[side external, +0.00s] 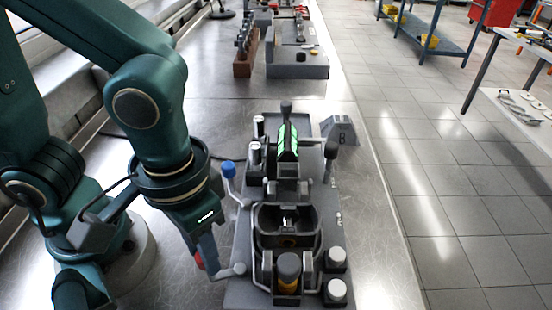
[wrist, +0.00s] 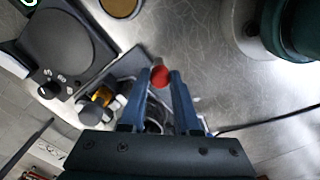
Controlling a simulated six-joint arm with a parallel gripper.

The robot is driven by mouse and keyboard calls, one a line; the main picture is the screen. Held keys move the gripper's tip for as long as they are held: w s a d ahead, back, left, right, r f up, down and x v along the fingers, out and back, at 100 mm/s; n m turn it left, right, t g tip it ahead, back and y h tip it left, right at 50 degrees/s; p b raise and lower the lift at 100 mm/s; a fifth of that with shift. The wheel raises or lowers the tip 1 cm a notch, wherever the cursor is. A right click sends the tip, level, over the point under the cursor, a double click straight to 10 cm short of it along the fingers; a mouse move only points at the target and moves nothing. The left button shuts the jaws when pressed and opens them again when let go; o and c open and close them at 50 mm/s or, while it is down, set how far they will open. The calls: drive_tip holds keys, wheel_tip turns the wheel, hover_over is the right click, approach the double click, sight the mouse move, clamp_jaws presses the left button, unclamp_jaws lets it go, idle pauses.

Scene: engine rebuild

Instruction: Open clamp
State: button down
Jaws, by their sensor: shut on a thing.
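My gripper (wrist: 160,82) has its two blue fingers closed around a red knob (wrist: 160,75) in the wrist view. In the side view, the red knob (side external: 199,261) shows beside my gripper (side external: 208,262), low at the left of the fixture. A grey lever arm (side external: 230,272) runs from there to the fixture's left side; its join to the knob is partly hidden. The grey fixture (side external: 242,240) carries a dark cradle (side external: 262,218) in its middle. A second lever with a blue knob (side external: 228,168) stands upright farther back on the left.
A dark part with bright green strips (side external: 288,142) sits at the fixture's back. A gold and dark cylinder (side external: 289,268) and silver-topped posts (side external: 336,290) stand at its front. A grey block marked 8 (side external: 341,131) is behind right.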

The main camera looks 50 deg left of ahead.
drive_tip(key=shift+s+d+n, duration=0.1)
drive_tip(key=shift+d+n, duration=0.25)
drive_tip(key=shift+n, duration=0.55)
drive_tip(key=shift+d+n, duration=0.35)
drive_tip(key=shift+n, duration=0.55)
drive_tip(key=c, duration=0.6)
unclamp_jaws()
wheel_tip(320, 180, up, 5)
drive_tip(key=shift+r, duration=0.1)
